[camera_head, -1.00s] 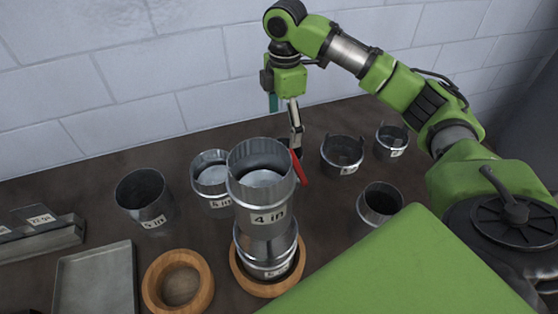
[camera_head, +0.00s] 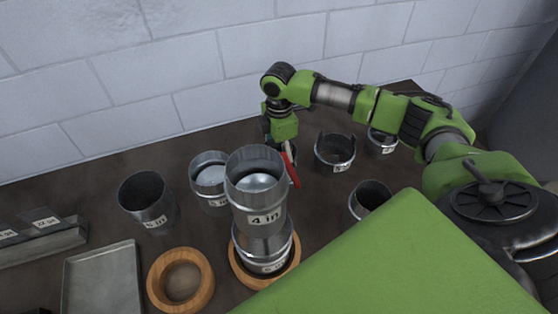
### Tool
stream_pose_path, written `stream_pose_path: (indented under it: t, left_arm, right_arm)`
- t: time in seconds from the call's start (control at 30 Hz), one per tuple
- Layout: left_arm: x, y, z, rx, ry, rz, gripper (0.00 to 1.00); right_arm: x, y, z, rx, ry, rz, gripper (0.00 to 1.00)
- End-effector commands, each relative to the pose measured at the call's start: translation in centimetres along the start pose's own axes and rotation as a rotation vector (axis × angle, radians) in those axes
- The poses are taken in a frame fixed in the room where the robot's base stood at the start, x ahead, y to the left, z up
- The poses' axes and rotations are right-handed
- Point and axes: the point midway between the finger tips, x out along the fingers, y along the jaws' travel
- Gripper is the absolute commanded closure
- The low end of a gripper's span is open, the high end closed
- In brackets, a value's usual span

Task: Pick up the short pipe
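My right gripper (camera_head: 283,152) is low at the back of the table, behind the tall pipe stack; its fingers are mostly hidden, and a red part slants beside the stack's right rim. The stack's upper pipe (camera_head: 260,215) is labelled "4 in" and stands on a lower metal pipe (camera_head: 262,256) in a wooden ring (camera_head: 236,265). Other short metal pipes stand open end up: one labelled "6 in" (camera_head: 150,209) at the left, one (camera_head: 211,193) just left of the stack, and one (camera_head: 369,197) at the right. I cannot tell which is the short pipe. My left gripper is out of view.
Two notched metal collars (camera_head: 335,163) and (camera_head: 381,145) stand at the back right. An empty wooden ring (camera_head: 159,284), a grey tray (camera_head: 103,285) and a rack with labelled plates (camera_head: 45,240) are at the left. A large green surface covers the lower right.

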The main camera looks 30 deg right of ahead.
Motion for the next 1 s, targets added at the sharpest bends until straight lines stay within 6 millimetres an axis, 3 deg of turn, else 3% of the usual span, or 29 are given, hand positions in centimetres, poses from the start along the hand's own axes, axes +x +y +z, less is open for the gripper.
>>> stream_pose_path:
  t: [0.1, 0.3, 0.33, 0.67, 1.0]
  left_arm:
    - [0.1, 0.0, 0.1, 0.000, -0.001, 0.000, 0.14]
    - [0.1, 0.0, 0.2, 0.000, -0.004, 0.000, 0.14]
    - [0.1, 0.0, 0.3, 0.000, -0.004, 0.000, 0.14]
    - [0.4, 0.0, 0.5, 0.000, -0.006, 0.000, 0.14]
    - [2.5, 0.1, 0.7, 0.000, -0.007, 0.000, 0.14]
  right_arm:
    - [0.0, 0.0, 0.0, 0.000, 0.000, 0.000, 0.16]
    - [0.0, 0.0, 0.0, 0.000, 0.000, 0.000, 0.68]
    - [0.0, 0.0, 0.0, 0.000, 0.000, 0.000, 0.72]
    - [-0.8, 0.1, 0.0, 0.001, 0.002, 0.004, 0.72]
    - [-7.2, 0.2, -0.1, 0.000, 0.002, 0.006, 0.72]
